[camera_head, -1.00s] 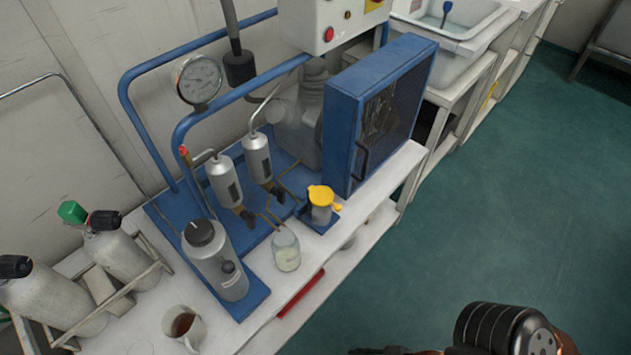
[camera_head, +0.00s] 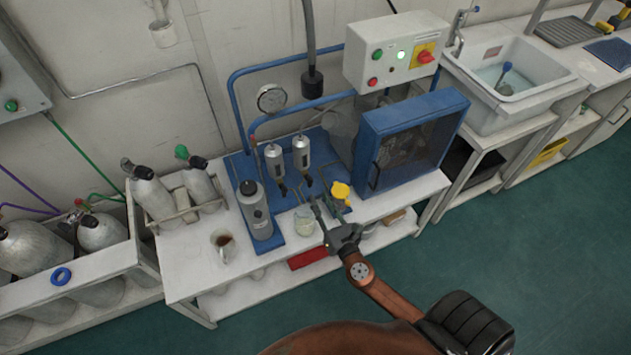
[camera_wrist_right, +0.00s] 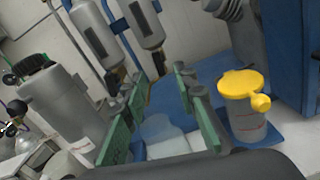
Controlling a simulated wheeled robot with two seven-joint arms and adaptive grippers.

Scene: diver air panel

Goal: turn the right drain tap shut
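Two silver filter cylinders stand on the blue compressor frame, the left one (camera_head: 274,160) and the right one (camera_head: 301,152). The right drain tap (camera_head: 308,181) is a small dark fitting under the right cylinder; its handle position is too small to tell. The left tap (camera_head: 282,188) hangs under the left cylinder. My right gripper (camera_head: 325,205) is in front of the taps, between the glass jar (camera_head: 304,222) and the yellow-topped cup (camera_head: 341,191). In the right wrist view its green-padded fingers (camera_wrist_right: 160,115) are apart, with no tap between them. My left gripper is out of view.
A grey bottle with black cap (camera_head: 254,208) and a mug (camera_head: 222,244) stand left of the jar. The blue fan guard (camera_head: 415,140) rises to the right. A red box (camera_head: 307,258) lies below the worktop. The floor in front is clear.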

